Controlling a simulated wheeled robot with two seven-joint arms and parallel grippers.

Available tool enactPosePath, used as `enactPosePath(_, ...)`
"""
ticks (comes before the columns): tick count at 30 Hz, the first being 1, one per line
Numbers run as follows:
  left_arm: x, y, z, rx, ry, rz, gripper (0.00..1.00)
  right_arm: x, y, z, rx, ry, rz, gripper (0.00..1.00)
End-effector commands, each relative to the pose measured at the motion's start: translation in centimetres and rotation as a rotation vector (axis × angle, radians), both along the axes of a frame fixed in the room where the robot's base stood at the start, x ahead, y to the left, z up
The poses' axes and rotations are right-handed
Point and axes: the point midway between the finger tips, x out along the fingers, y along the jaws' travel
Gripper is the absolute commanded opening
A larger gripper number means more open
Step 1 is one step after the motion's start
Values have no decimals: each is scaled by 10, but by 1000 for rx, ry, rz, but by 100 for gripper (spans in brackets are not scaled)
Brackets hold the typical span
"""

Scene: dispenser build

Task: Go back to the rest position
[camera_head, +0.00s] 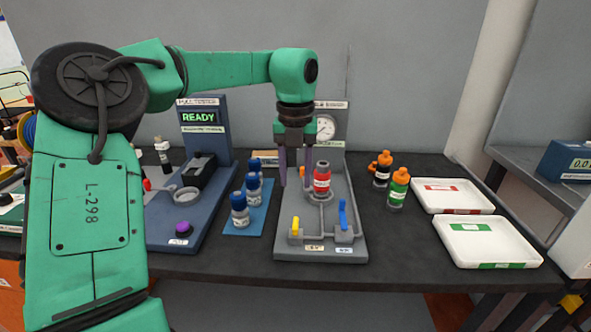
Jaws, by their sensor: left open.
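My left gripper (294,168) hangs from the green arm with its fingers pointing down and apart. It is open and nothing shows between the fingers. It is above the grey fixture (318,249), at the left of a red bottle (322,178) that stands in that fixture. I cannot tell whether a finger touches the bottle. The fixture has a yellow lever (296,224), a blue lever (343,215) and a round gauge (326,127) at its back. My right gripper is not in view.
Several blue-capped bottles (239,209) stand on a blue mat beside the blue pull tester (199,117), which reads READY. Two white trays (538,262) lie at the right. The front table strip is clear.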

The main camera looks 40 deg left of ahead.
Motion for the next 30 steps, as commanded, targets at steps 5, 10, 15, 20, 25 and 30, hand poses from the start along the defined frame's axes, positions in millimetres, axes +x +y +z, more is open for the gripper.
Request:
enactPosePath(5,0,0,22,0,0,-1,48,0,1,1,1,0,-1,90)
enactPosePath(10,0,0,24,-1,1,-1,48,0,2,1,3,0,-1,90)
enactPosePath(15,0,0,24,-1,1,0,48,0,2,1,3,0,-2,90)
enactPosePath(20,0,0,23,-1,1,0,48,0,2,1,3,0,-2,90)
enactPosePath(25,0,0,49,-1,1,0,48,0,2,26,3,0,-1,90)
enactPosePath(30,0,0,86,-1,1,0,48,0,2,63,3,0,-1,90)
